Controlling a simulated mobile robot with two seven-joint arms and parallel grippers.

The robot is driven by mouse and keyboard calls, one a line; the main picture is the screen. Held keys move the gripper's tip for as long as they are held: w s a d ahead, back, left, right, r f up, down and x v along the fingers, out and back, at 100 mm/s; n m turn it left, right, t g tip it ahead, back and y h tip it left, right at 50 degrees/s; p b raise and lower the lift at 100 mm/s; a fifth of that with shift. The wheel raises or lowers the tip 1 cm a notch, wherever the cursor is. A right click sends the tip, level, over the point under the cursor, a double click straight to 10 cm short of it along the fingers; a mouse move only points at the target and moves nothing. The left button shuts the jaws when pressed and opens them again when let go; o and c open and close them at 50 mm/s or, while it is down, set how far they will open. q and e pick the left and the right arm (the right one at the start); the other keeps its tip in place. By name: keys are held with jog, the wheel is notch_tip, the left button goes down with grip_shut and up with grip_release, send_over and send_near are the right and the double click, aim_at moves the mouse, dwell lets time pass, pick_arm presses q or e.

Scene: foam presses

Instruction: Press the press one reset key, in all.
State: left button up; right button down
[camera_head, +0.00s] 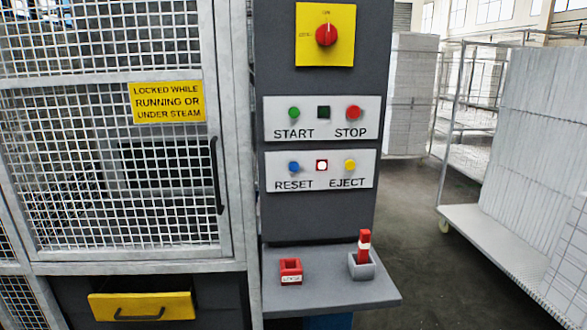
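The blue reset key (293,167) is a round button on the lower white plate (321,183) of the dark grey control column, above the word RESET. A white lit square (322,165) with a red border sits beside it, then the yellow eject button (350,165). The upper plate (357,104) holds a green start button (294,112), a dark square (323,112) and a red stop button (353,112). I cannot read a press number here. Neither of my grippers shows in the head view.
A red rotary switch (326,35) is above the plates. A shelf (330,291) below juts forward, with a red holder (291,268) and a grey holder (361,268) carrying a red piece (364,241). A mesh gate (110,190) stands left; a cart (495,235) of white panels stands right.

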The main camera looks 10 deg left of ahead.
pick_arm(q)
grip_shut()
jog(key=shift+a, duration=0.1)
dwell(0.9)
